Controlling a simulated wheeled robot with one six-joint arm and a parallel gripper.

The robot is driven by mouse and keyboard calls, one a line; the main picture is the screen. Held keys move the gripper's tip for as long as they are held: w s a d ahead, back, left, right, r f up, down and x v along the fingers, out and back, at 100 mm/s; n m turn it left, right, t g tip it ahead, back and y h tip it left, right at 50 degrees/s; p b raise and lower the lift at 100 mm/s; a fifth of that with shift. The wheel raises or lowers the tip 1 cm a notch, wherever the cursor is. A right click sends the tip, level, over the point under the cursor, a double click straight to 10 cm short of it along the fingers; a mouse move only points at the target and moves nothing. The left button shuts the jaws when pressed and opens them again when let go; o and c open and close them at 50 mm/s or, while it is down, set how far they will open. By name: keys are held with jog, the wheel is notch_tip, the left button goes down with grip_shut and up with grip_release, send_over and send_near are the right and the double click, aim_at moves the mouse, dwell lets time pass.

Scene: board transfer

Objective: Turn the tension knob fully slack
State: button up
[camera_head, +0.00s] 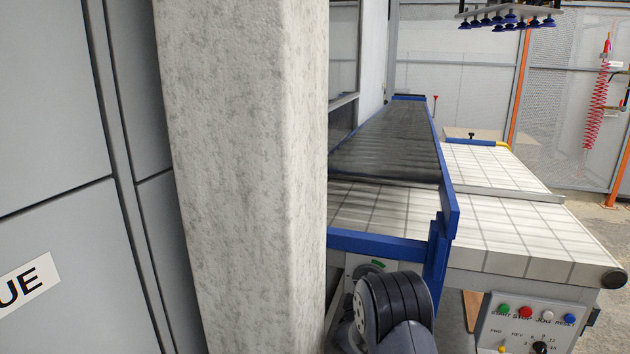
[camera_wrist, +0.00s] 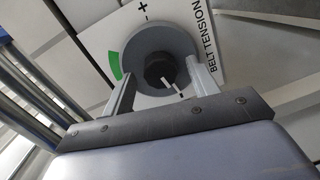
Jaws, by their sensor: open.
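The tension knob (camera_wrist: 160,68) is a dark grey round knob with a white pointer line, on a white plate (camera_wrist: 235,28) marked "BELT TENSION", with plus and minus signs and a green arc (camera_wrist: 115,66). In the wrist view my gripper (camera_wrist: 158,72) is open, its two fingers on either side of the knob. I cannot tell whether they touch it. In the head view the dial's plate (camera_head: 357,270) with its green arc shows partly, low beside the blue frame; my dark arm hides the rest of it.
A grey concrete pillar (camera_head: 245,180) stands close on the left of my arm. A blue-framed dark belt conveyor (camera_head: 385,145) and white tiled tables (camera_head: 490,225) lie beyond. A button panel (camera_head: 530,325) is at the lower right.

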dwell(0.4)
jog(key=f+v, duration=0.1)
jog(key=v, duration=1)
jog(key=w+d+m+b, duration=0.2)
jog(key=w+m+b, duration=0.3)
jog(key=m, duration=0.5)
jog(key=w+d+m+t+y+b, duration=0.1)
jog(key=w+d+m+b, duration=0.1)
jog(key=w+m+b, duration=0.3)
jog(key=m+b, duration=0.3)
jog(key=m, duration=0.2)
jog(key=shift+w, duration=0.2)
dwell(0.5)
dwell(0.5)
